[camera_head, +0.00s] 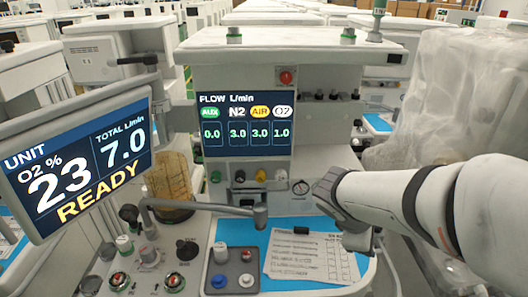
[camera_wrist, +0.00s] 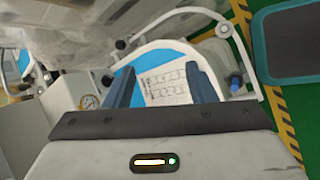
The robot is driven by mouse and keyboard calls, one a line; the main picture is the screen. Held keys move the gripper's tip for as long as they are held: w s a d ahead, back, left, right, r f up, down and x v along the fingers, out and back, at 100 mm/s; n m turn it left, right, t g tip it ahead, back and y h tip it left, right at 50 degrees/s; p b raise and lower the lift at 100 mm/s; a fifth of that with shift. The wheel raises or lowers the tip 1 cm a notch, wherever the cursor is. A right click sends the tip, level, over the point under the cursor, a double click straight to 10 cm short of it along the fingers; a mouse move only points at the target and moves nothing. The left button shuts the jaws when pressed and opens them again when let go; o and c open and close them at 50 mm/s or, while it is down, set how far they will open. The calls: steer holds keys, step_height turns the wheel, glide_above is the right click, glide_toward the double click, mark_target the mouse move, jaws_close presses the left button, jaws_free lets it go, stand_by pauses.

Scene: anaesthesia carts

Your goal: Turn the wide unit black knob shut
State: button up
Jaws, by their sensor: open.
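The wide unit (camera_head: 250,60) stands in the middle of the head view, with a flow screen (camera_head: 245,124) reading AUX 0.0, N2 3.0, AIR 3.0, O2 1.0. Below the screen is a row of small knobs. The black knob (camera_head: 240,176) sits between a green and a yellow one, under the N2 column. My arm reaches in from the right, its wrist to the right of the knob row and clear of the black knob. In the wrist view my gripper (camera_wrist: 158,72) is open and empty, above the worktop. The black knob is not visible there.
A blue mat (camera_head: 230,232) with a printed sheet (camera_head: 300,262) and a grey tray of coloured knobs (camera_head: 232,270) covers the worktop. A tilted monitor (camera_head: 80,160) stands left; plastic-wrapped equipment (camera_head: 445,100) stands right.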

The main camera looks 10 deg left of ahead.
mark_target(239, 178)
steer(key=w+a+n+t+y+p, duration=0.1)
steer(key=w+a+n+t, duration=0.2)
steer(key=a+n, duration=0.4)
steer(key=w+a+n+t+y, duration=0.1)
steer(key=w+a+n+t, duration=0.2)
steer(key=a+n, duration=0.4)
steer(key=w+a+r+n+t+p, duration=0.1)
steer(key=w+a+n, duration=0.4)
steer(key=a, duration=0.6)
steer(key=shift+a+n+t+y+p, duration=0.2)
steer(key=shift+n+t+y+p, duration=0.2)
steer(key=shift+n+t, duration=0.7)
steer(key=a+n+y, duration=0.1)
steer(key=a+n, duration=0.1)
steer(key=a+n+y, duration=0.1)
steer(key=a+n, duration=0.1)
steer(key=a, duration=0.1)
steer(key=s+a+n+y, duration=0.1)
steer(key=a, duration=0.2)
steer(key=shift+a+f+n+t, duration=0.1)
steer(key=shift+f+n+t, duration=0.2)
steer(key=shift+f+n, duration=0.1)
steer(key=shift+w+a+f+p, duration=0.15)
steer(key=shift+w+a+p, duration=0.1)
steer(key=shift+w+p, duration=0.05)
steer(key=p+x, duration=0.1)
steer(key=x, duration=0.6)
